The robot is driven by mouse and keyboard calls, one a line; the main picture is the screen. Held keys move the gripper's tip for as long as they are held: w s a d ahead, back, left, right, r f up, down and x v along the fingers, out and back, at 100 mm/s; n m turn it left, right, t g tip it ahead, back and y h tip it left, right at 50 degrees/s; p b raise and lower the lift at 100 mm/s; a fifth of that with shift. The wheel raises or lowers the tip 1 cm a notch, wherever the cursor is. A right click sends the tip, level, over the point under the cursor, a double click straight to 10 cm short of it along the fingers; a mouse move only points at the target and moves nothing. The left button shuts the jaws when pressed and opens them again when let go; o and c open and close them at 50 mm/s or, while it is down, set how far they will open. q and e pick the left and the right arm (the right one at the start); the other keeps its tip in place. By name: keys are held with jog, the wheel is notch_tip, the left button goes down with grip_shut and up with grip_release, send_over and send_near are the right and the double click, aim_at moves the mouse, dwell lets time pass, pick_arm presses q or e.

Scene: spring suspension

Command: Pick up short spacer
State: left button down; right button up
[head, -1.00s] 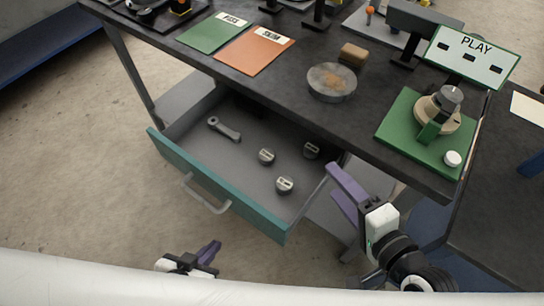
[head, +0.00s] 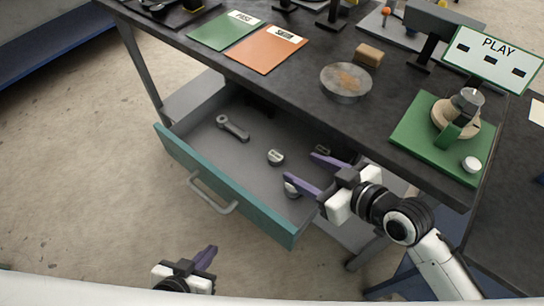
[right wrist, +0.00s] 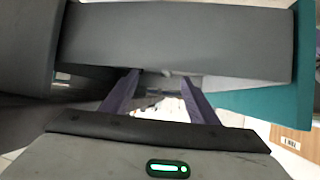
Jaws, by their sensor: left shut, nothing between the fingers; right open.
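The open drawer holds several small round grey metal pieces. One piece (head: 275,157) lies mid-drawer, another (head: 291,189) lies nearer the front, and a third (head: 322,150) lies toward the right. I cannot tell which is the short spacer. My right gripper (head: 299,167) is open over the right part of the drawer, its purple fingers pointing left among these pieces. Its finger and body partly hide the front and right pieces. The right wrist view shows the open fingers (right wrist: 158,92) with nothing clearly held. My left gripper (head: 211,252) is shut and empty, low, in front of the drawer.
The drawer (head: 222,183) has a teal front and a handle; a wrench (head: 232,128) lies at its back left. The dark bench top overhangs its back. On the bench are a round dish (head: 346,82), a tan block (head: 369,54) and a green fixture board (head: 412,128).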

aim_at(276, 155)
jog(key=x, duration=1)
jog(key=shift+c, duration=0.4)
jog(key=c, duration=1.1)
